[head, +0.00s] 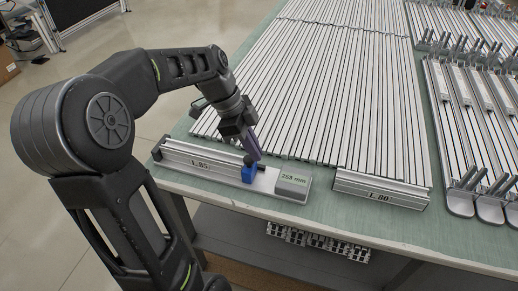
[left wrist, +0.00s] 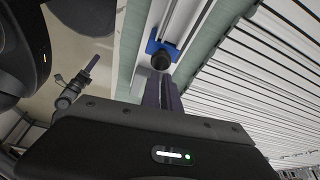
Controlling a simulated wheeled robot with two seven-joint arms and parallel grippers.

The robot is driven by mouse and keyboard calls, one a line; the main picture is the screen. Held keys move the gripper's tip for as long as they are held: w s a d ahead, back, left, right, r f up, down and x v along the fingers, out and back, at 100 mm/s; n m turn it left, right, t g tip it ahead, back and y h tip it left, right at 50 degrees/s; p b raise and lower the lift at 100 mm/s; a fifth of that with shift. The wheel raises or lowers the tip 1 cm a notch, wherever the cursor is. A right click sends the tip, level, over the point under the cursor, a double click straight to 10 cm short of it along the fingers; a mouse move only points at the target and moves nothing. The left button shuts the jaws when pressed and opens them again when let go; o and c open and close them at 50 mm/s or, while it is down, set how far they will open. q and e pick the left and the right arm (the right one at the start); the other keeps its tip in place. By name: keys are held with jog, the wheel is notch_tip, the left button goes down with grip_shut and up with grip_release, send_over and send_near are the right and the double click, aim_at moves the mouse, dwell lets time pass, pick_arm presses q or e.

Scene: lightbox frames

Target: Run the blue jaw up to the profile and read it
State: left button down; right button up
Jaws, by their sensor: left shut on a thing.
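A silver measuring gauge lies along the near edge of the bench, with a bare stretch of base (head: 268,180), a dark end stop (head: 159,148) and a display (head: 293,181) reading 253 mm. The blue jaw (head: 249,174) sits on its rail; the left wrist view shows it too (left wrist: 153,47), with a black knob (left wrist: 161,62). A silver profile marked L 85 (head: 185,156) lies at the gauge, left of the jaw; I cannot tell whether they touch. My left gripper (head: 256,155) is shut on the blue jaw's knob. What seems my right gripper (left wrist: 90,66) shows small in the left wrist view, its opening unclear.
Many long silver profiles (head: 310,80) cover the bench behind the gauge. A block marked L 80 (head: 380,190) stands right of it. Racks with upright dark prongs (head: 470,178) fill the right side. A green strip of bench (head: 330,212) is free in front.

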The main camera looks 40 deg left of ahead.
pick_arm(q)
jog(key=shift+s+a+f+y, duration=0.1)
jog(key=shift+s+a+y, duration=0.1)
jog(key=shift+a, duration=0.5)
jog(key=shift+s+a+y, duration=0.2)
jog(key=shift+a, duration=0.45)
jog(key=shift+w+d, duration=0.25)
jog(key=shift+d, duration=0.2)
notch_tip(320, 180, up, 10)
jog(key=d, duration=0.2)
jog(key=shift+w+h, duration=0.25)
jog(key=shift+h, duration=0.05)
pick_arm(e)
jog(key=shift+s, duration=0.6)
pick_arm(q)
jog(key=shift+d, duration=0.1)
